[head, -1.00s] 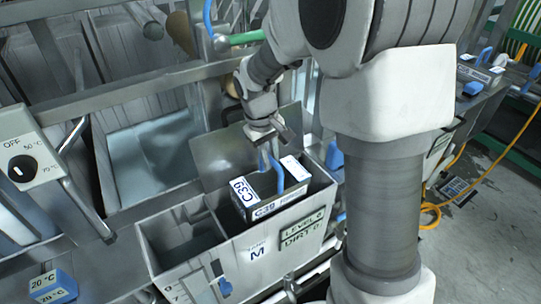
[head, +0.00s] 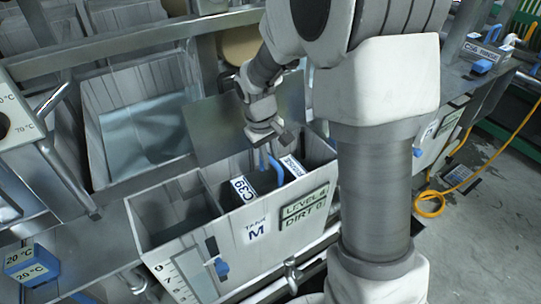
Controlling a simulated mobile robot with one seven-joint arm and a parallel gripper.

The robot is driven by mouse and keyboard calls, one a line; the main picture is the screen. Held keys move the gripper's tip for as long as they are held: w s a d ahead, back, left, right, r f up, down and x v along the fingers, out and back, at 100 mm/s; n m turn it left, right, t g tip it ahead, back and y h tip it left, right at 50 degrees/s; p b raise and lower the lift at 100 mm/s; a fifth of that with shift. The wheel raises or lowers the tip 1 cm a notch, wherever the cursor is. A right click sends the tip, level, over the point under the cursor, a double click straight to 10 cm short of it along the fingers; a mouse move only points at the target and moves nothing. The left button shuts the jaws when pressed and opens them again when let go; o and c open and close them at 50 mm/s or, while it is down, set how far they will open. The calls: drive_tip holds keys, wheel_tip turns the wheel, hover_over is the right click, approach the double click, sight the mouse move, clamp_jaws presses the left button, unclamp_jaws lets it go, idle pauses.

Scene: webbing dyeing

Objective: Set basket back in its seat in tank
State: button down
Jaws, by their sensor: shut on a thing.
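The basket (head: 243,190), labelled C39, is sunk partly inside the right compartment of the grey tank (head: 215,262) marked TANK M. A blue handle (head: 276,172) rises from the basket. My gripper (head: 268,143) is above the tank, shut on the blue handle. The basket's lower part is hidden behind the tank's front wall, so I cannot tell whether it touches the bottom. The tank's left compartment (head: 178,217) holds no basket.
A grey panel (head: 215,130) stands behind the tank. A larger basin with pale liquid (head: 145,130) is behind left. A yellow hose (head: 432,208) lies on the floor at right.

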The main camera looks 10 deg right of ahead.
drive_tip(key=shift+f+b, duration=1.7)
drive_tip(key=shift+f, duration=0.95)
drive_tip(key=c, duration=0.8)
unclamp_jaws()
drive_tip(key=shift+o, duration=0.2)
wheel_tip(320, 180, up, 16)
drive_tip(key=s+a+r+p, duration=0.1)
drive_tip(key=a+p, duration=0.1)
drive_tip(key=a, duration=0.1)
drive_tip(key=s+d+r+m+t+y, duration=0.1)
drive_tip(key=s+t, duration=0.1)
drive_tip(key=s, duration=0.8)
drive_tip(key=s+d+r+m+t, duration=0.2)
drive_tip(key=s, duration=0.8)
drive_tip(key=shift+s+d+r+m+t+y, duration=0.2)
drive_tip(key=shift+m+t+y, duration=0.1)
drive_tip(key=shift+t+y, duration=0.1)
